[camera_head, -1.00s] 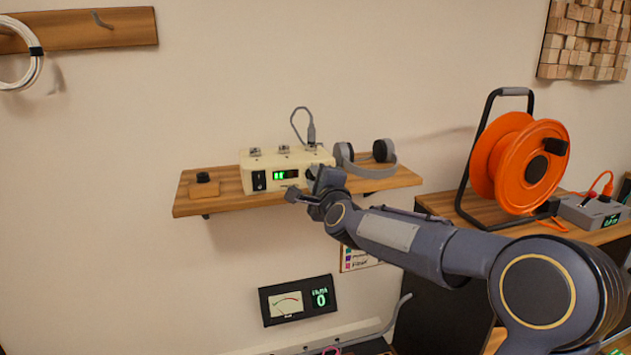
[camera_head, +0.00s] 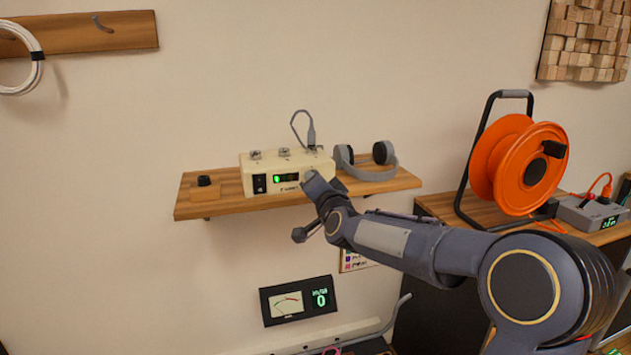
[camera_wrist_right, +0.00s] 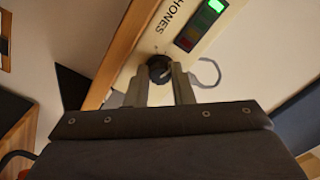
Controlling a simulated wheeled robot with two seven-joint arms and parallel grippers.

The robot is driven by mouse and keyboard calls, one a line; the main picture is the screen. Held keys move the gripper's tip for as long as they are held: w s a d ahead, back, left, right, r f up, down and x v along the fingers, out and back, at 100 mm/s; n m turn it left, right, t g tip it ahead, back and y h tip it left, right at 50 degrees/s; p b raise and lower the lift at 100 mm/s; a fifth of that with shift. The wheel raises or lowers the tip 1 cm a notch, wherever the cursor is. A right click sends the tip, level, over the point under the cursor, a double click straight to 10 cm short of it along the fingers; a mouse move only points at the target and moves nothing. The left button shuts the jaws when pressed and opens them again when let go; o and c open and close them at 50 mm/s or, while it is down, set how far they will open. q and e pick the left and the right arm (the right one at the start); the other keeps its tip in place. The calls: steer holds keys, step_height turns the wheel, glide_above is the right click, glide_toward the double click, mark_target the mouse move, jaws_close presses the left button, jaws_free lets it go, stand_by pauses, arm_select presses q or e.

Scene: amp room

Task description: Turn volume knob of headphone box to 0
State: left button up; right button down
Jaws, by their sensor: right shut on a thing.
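The cream headphone box (camera_head: 263,163) stands on the wooden wall shelf, with connectors and a cable on top. Its front has a black switch at the left and a small level display (camera_head: 286,178) with a short green lit part. My right gripper (camera_head: 310,177) is at the box's front right and hides the knob in the head view. In the right wrist view the dark round volume knob (camera_wrist_right: 159,69) sits between the fingertips of my right gripper (camera_wrist_right: 160,84), which is shut on it. The display's green end (camera_wrist_right: 216,5) is lit there. My left gripper is not in view.
Grey headphones (camera_head: 368,160) lie on the shelf (camera_head: 228,205) right of the box, and a small block with a black knob (camera_head: 204,186) is at its left. An orange cable reel (camera_head: 515,160) stands at right. A meter (camera_head: 300,301) hangs below.

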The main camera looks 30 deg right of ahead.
steer(key=n+p, duration=0.3)
steer(key=n, duration=0.9)
steer(key=shift+d+f, duration=0.1)
steer(key=shift+n, duration=0.3)
stand_by(0.3)
steer(key=c, duration=1.3)
jaws_free()
steer(key=shift+o, duration=0.2)
steer(key=v, duration=0.7)
steer(key=shift+s, duration=0.4)
